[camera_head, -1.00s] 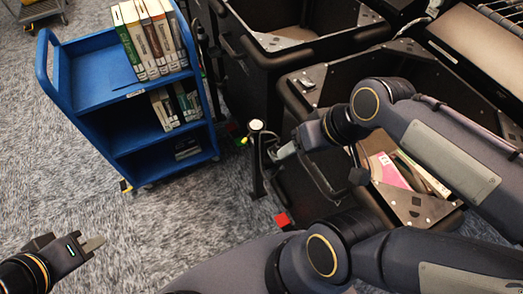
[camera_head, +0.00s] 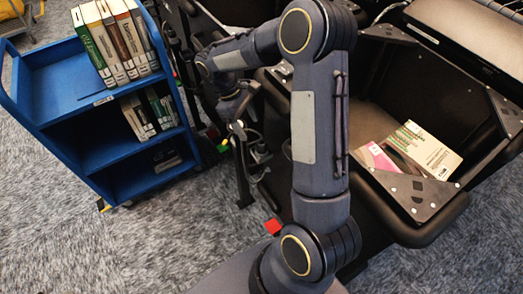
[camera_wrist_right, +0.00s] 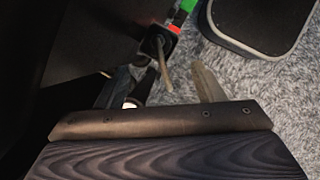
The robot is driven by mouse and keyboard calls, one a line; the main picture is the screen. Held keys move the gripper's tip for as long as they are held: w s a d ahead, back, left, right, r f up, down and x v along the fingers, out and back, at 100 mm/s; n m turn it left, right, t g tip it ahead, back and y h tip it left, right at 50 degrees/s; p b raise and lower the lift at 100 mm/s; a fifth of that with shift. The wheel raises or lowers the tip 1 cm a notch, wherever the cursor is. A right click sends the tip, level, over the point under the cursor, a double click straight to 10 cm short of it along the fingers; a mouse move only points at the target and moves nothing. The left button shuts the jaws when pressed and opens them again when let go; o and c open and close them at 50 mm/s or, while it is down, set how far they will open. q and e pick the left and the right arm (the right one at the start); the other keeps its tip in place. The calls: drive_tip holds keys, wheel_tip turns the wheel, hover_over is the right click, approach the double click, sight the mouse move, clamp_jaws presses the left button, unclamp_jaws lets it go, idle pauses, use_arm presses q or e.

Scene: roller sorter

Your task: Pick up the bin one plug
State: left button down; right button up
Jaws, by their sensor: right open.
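In the right wrist view, a small black block (camera_wrist_right: 157,42), which looks like the plug, has a short grey-brown cable (camera_wrist_right: 166,72) coming from it toward my fingers. My right gripper (camera_wrist_right: 161,74) is open, with one finger on each side of the cable's end. I cannot tell whether it touches the cable. The block is beyond the fingertips, against a dark bin side. In the head view my right arm bends over beside the bins, and its gripper is mostly hidden near the black post (camera_head: 242,170). My left gripper is out of the head view.
A blue book cart (camera_head: 60,95) stands at left. A black bin (camera_head: 415,235) with books (camera_head: 425,150) is at right. Green and red parts (camera_wrist_right: 183,14) are beside the block. A dark rounded base (camera_wrist_right: 255,25) is at upper right. Carpet is open in front.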

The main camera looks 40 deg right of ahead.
sight(260, 144)
drive_tip(key=x, duration=0.8)
drive_tip(key=shift+s+d+f+b, duration=0.25)
drive_tip(key=shift+b, duration=0.1)
drive_tip(key=c, duration=1.2)
drive_tip(key=shift+o, duration=0.2)
drive_tip(key=shift+r, duration=0.15)
drive_tip(key=shift+w+r, duration=0.1)
drive_tip(key=shift+r, duration=0.55)
drive_tip(key=s+a+r+p, duration=0.1)
drive_tip(key=s+a+r, duration=0.6)
drive_tip(key=a+r, duration=0.4)
drive_tip(key=shift+a+r, duration=0.3)
drive_tip(key=shift+a, duration=0.25)
